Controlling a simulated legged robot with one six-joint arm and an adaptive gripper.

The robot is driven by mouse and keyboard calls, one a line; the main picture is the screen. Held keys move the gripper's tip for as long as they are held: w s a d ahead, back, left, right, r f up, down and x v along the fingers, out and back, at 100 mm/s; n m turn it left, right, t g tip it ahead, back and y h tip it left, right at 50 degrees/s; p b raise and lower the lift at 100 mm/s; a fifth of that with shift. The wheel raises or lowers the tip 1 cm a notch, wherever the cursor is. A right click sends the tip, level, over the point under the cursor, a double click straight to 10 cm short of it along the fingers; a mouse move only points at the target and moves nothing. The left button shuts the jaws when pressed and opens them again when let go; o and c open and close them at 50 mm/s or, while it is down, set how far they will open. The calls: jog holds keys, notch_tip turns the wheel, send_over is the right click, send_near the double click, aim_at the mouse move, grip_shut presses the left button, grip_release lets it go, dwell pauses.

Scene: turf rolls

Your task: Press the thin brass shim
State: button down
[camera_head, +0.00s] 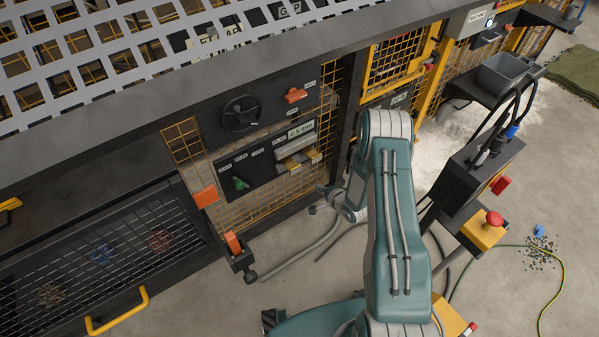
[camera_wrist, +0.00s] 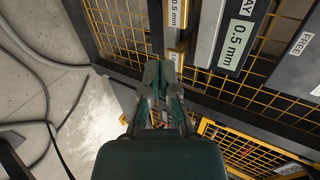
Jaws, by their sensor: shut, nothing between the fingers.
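A thin brass-coloured strip, probably the shim (camera_wrist: 175,59), shows at the top of the wrist view, beside a yellowish piece marked 0.5 mm (camera_wrist: 178,14). In the head view, small brass-and-grey pieces (camera_head: 296,161) sit below a label plate on the dark panel; I cannot tell which is the thin one. My gripper (camera_wrist: 160,66) is shut and empty, its tips close to the brass strip's lower end. Contact cannot be told. In the head view my gripper (camera_head: 318,203) is small, below and right of the brass pieces.
Yellow mesh (camera_wrist: 130,25) surrounds the panel. Cables lie on the floor.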

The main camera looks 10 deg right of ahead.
send_near(296, 171)
notch_tip(296, 171, down, 4)
jog(key=w, duration=0.2)
jog(key=shift+w+a, duration=0.6)
jog(key=shift+w, duration=0.35)
jog(key=shift+w+a, duration=0.55)
jog(key=shift+w, duration=0.45)
